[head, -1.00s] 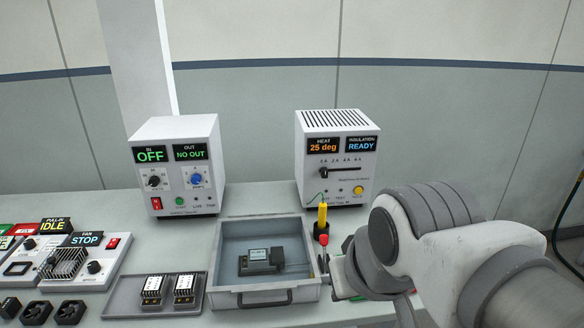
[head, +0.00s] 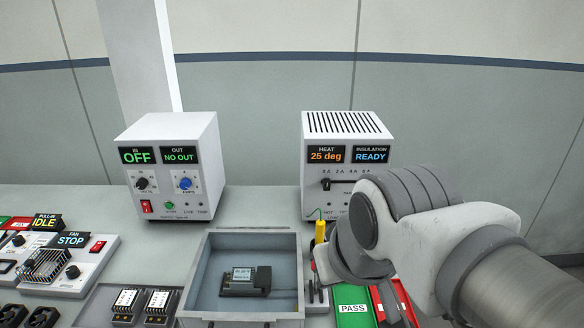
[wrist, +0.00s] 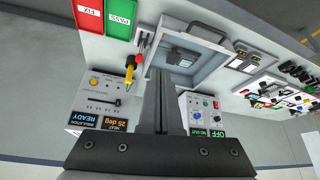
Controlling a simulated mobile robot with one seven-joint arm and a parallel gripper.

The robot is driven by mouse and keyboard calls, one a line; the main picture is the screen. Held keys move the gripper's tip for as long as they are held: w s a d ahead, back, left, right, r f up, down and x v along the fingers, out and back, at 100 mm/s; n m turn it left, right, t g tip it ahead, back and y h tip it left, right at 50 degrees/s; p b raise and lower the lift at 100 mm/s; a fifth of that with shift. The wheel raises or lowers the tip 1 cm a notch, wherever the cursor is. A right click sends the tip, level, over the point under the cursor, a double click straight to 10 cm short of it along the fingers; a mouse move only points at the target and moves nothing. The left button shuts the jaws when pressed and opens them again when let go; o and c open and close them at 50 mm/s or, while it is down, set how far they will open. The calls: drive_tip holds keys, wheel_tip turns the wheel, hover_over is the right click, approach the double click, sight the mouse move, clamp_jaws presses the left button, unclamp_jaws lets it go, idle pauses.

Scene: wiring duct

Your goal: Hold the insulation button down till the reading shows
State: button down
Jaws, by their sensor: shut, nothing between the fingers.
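The white tester (head: 348,135) stands at the back right in the head view, with displays reading HEAT 25 deg and INSULATION (head: 371,156) READY. My arm hides the lower right of its front there, including the button area. In the wrist view the tester's front (wrist: 104,98) shows inverted at the left, with a small yellow button (wrist: 94,82) on it. My gripper (wrist: 160,74) is shut and empty, its fingers between the tester and the power supply in that view. It looks apart from the button. In the head view my arm hides the fingers.
A yellow-handled probe (head: 320,232) stands in front of the tester. A grey drawer tray (head: 206,262) holds a dark module. The power supply (head: 172,150) stands at the left, reading OFF and NO OUT. Green PASS (head: 352,296) and red trays lie under my arm.

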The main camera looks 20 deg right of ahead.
idle(0.4)
drive_tip(key=w+d+f+m, duration=0.2)
drive_tip(key=w+f, duration=0.2)
drive_tip(key=w, duration=0.3)
drive_tip(key=w+d+f+m+t, duration=0.1)
drive_tip(key=w+f, duration=0.2)
drive_tip(key=w, duration=0.5)
drive_tip(key=w+d+f+m, duration=0.2)
drive_tip(key=w+f, duration=0.2)
drive_tip(key=w, duration=0.3)
drive_tip(key=w+d+f+h, duration=0.2)
drive_tip(key=d+f+h, duration=0.2)
drive_tip(key=d, duration=0.2)
drive_tip(key=w+d+f+h, duration=0.2)
drive_tip(key=d+f+h, duration=0.1)
drive_tip(key=d, duration=0.4)
drive_tip(key=w+d+f+m+t+h, duration=0.1)
drive_tip(key=w+d+f+h, duration=0.1)
drive_tip(key=d+f+h, duration=0.2)
drive_tip(key=shift+w+d+f+h, duration=0.15)
drive_tip(key=shift+d+f, duration=0.3)
drive_tip(key=shift+d, duration=0.25)
drive_tip(key=shift+w+d+f+h, duration=0.15)
drive_tip(key=shift+d+f, duration=0.25)
drive_tip(key=shift+d, duration=0.3)
drive_tip(key=shift+d+r+h+b, duration=0.2)
drive_tip(key=shift+d+h+b, duration=0.1)
drive_tip(key=shift+d, duration=0.2)
